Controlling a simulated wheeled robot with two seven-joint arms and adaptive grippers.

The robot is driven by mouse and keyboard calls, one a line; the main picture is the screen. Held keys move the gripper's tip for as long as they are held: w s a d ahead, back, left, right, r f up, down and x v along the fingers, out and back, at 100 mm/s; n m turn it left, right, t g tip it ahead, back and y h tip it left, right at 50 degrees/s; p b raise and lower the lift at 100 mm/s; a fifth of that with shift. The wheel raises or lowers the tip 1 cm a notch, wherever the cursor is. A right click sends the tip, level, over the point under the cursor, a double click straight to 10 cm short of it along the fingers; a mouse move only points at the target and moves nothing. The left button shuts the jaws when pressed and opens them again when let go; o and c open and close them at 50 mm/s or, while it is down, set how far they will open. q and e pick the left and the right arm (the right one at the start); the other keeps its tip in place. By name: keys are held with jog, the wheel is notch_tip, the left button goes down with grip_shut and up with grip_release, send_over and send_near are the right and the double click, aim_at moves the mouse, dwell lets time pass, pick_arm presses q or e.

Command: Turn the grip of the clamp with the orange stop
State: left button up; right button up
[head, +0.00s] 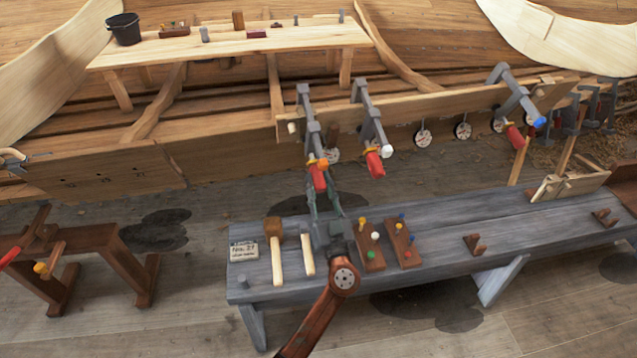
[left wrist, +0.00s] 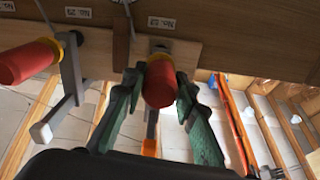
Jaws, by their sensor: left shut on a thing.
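The clamp with the orange stop (head: 311,120) hangs on the plank edge of the hull, its grey bar slanting toward me. Its orange stop (head: 323,163) sits at the bar's lower end and also shows in the left wrist view (left wrist: 149,148). Its red grip (head: 318,178) lies between the green-padded fingers of my left gripper (head: 322,193). In the left wrist view the fingers stand on both sides of this red grip (left wrist: 160,86), shut on it. My right gripper is in neither view.
A clamp with a white stop (head: 372,113) is close on the right; its red grip (left wrist: 26,62) shows left in the wrist view. A blue-stop clamp (head: 514,92) is further right. Below stands a grey bench (head: 440,249) with mallets and peg blocks.

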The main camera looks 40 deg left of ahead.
pick_arm(q)
jog(key=shift+m, duration=0.3)
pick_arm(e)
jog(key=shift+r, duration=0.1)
pick_arm(q)
jog(key=shift+f+m+b, duration=0.1)
jog(key=shift+m+b, duration=0.25)
jog(key=shift+m, duration=3.65)
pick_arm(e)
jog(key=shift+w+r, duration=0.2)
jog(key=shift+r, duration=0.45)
